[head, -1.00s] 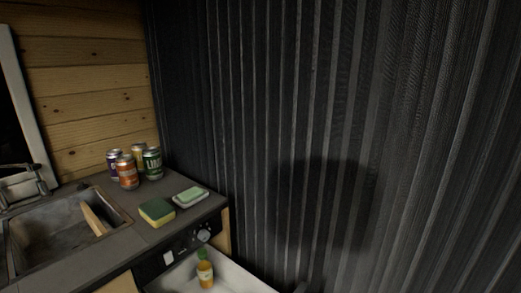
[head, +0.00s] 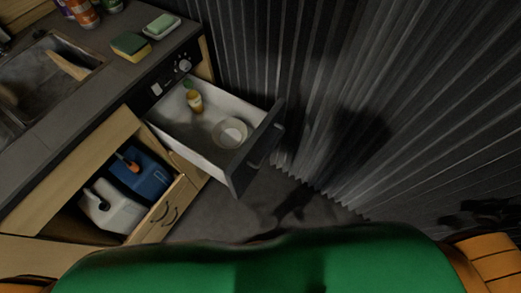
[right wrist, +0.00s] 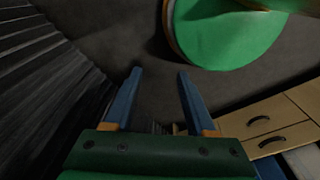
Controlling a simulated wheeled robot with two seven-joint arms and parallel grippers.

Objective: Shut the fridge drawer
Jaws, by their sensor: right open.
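The fridge drawer (head: 240,168) stands pulled out from under the counter in the head view, with a white inside and a dark front with a handle (head: 265,147). An orange bottle with a green top (head: 195,102) and a pale round bowl (head: 230,133) are inside it. My right gripper (right wrist: 160,72) is open and empty in the right wrist view, with blue fingers pointing over the dark floor. The drawer cannot be made out for certain in that view. My left gripper is not in view.
A dark ribbed wall (head: 330,90) runs close to the drawer's right side. An open cupboard below holds a blue canister (head: 140,172) and a white canister (head: 108,208). Bare floor (head: 270,205) lies before the drawer.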

